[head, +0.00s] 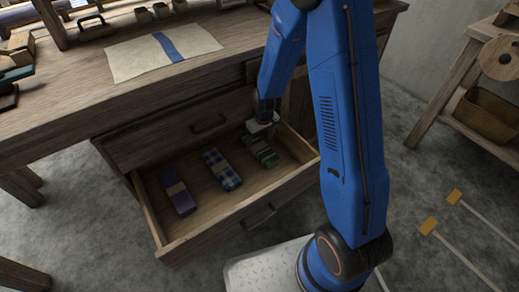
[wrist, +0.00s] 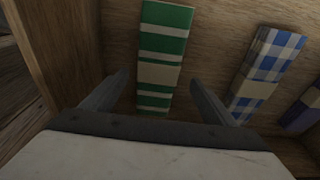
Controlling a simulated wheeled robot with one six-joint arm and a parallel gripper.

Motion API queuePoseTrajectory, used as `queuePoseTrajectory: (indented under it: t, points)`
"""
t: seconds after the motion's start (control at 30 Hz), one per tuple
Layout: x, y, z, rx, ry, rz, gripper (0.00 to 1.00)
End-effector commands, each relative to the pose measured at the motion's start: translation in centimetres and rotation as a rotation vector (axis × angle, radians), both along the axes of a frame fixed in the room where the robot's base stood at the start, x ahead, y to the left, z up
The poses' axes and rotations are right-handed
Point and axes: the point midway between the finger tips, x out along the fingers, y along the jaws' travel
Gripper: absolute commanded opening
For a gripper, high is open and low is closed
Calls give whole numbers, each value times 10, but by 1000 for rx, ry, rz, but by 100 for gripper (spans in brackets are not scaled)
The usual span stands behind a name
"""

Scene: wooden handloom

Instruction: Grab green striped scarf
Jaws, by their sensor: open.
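The green striped scarf (head: 264,152) lies folded at the right side of the open drawer (head: 210,215), with white stripes and a beige band around its middle. In the wrist view the green striped scarf (wrist: 164,50) runs lengthwise between my two fingers. My gripper (head: 262,130) is over the near-back end of this scarf in the head view, partly covering it. In the wrist view my gripper (wrist: 160,88) is open, with one finger on each side of the scarf and gaps to both. Whether the fingertips reach down to the drawer floor I cannot tell.
A blue checked scarf (head: 221,169) and a purple-blue scarf (head: 178,193) lie left of the green one in the drawer. The drawer's wooden walls stand close around. A cloth with a blue stripe (head: 165,48) lies on the bench above. A shelf with a basket (head: 490,112) stands right.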

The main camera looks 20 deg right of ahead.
Motion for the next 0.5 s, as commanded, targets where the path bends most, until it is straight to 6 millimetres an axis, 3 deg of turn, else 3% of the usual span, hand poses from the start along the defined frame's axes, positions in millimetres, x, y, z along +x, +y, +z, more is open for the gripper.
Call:
queuePoseTrajectory:
  t: [0.2, 0.5]
  points:
    - [5, -2, -27, 0, 3, -1, 80]
    - [7, -2, -36, 0, 1, -1, 80]
